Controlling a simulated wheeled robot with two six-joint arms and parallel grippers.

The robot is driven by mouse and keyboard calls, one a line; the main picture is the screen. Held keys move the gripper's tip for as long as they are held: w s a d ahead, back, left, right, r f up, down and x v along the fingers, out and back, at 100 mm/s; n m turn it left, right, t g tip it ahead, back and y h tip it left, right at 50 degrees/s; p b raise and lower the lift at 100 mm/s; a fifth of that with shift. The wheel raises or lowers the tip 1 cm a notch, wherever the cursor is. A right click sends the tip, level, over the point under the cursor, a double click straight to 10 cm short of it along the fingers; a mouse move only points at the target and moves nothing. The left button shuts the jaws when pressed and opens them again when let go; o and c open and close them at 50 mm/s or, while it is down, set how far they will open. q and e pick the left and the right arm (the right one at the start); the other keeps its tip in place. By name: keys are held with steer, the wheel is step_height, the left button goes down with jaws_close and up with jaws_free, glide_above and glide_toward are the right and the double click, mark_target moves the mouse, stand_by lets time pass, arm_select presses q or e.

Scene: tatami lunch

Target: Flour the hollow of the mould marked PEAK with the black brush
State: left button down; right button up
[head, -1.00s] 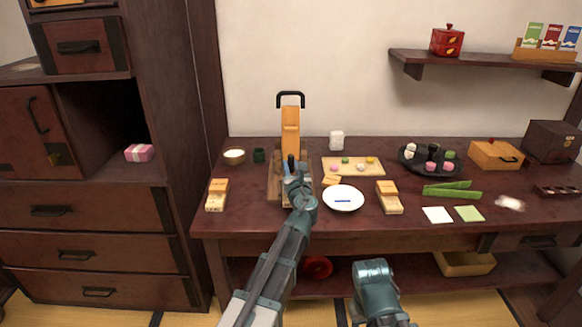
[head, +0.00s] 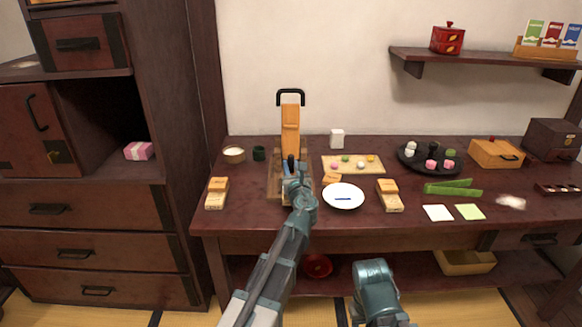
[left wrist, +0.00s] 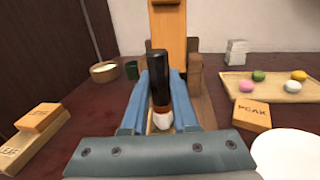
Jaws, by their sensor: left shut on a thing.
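My left gripper (left wrist: 159,105) is shut on the black brush (left wrist: 158,68). The brush stands nearly upright between the blue fingers, with its copper-coloured band and white bristles (left wrist: 163,122) pointing down. In the head view the left gripper (head: 291,172) is at the front of the wooden press. A small wooden block marked PEAK (left wrist: 252,115) lies to the right of the gripper, beside the press; it also shows in the head view (head: 331,179). Pale wood shows under the bristles, but the fingers hide most of it, so I cannot tell whether the bristles touch a hollow. My right gripper's fingers are out of view.
The wooden press (head: 290,128) has a tall upright lever. A white plate (head: 343,205) is just right of the gripper. Two-part wooden moulds stand at left (head: 216,200) and right (head: 390,203). A bowl (head: 234,155), a green cup (head: 259,153) and a sweets board (head: 352,174) are behind.

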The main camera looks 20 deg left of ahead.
arm_select(q)
steer(key=shift+f+b, duration=0.65)
steer(key=shift+f, duration=0.05)
steer(key=shift+d+r, duration=0.1)
steer(key=shift+d, duration=0.1)
stand_by(0.4)
steer(key=shift+a, duration=0.2)
steer(key=shift+a, duration=0.25)
steer(key=shift+w+d, duration=0.2)
stand_by(0.5)
steer(key=shift+s+d, duration=0.1)
steer(key=shift+s, duration=0.3)
steer(key=shift+w+d, duration=0.15)
steer(key=shift+w, duration=0.1)
stand_by(0.4)
steer(key=shift+s+a, duration=0.1)
steer(key=shift+a, duration=0.35)
steer(key=shift+w+d, duration=0.2)
steer(key=shift+w, duration=0.05)
